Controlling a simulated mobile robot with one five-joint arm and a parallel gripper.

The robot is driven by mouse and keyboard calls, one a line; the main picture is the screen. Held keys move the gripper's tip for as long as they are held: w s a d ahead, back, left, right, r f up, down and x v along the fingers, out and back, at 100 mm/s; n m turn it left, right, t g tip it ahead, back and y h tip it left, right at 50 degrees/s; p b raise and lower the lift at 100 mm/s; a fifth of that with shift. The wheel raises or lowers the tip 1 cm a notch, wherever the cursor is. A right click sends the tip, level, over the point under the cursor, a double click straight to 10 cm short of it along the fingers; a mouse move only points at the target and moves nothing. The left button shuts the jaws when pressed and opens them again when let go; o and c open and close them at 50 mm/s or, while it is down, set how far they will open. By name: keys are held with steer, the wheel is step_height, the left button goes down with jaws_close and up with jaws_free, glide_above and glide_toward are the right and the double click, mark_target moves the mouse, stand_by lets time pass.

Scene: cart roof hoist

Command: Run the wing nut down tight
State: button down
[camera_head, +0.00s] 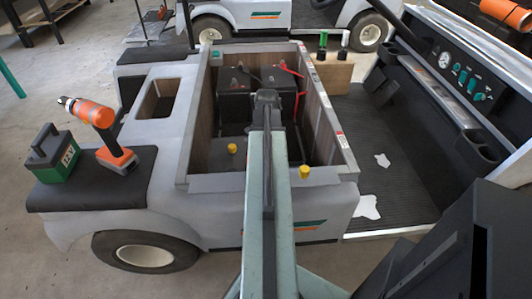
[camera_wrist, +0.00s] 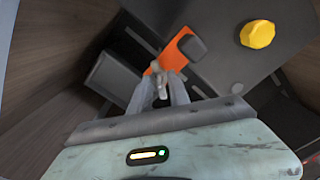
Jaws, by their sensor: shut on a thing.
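My gripper (camera_wrist: 160,98) is shut on a small pale grey metal piece that looks like the wing nut (camera_wrist: 156,72). The piece stands over an orange part (camera_wrist: 178,52) with a dark block at its end, on a dark grey surface. The fingers hide most of the nut and whatever is under it. In the camera_head view my arm reaches forward into the open cart bay (camera_head: 202,120). My gripper there (camera_head: 267,98) is seen from behind, its tips hidden, and the wing nut does not show.
Black batteries (camera_head: 234,100) with red cables (camera_head: 300,92) sit in the bay's far part. Yellow caps stand at the bay's left (camera_head: 232,148) and near right (camera_head: 304,173); one yellow cap (camera_wrist: 258,34) shows in the wrist view. The bay walls (camera_head: 325,115) stand close around my arm.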

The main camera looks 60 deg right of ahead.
steer(key=shift+s+d, duration=0.1)
steer(key=shift+d, duration=0.05)
steer(key=c, duration=1.2)
jaws_free()
steer(key=shift+c, duration=0.2)
steer(key=shift+r, duration=0.1)
step_height(320, 180, up, 8)
steer(key=p, duration=0.7)
steer(key=shift+f+p, duration=0.2)
steer(key=shift+p, duration=0.2)
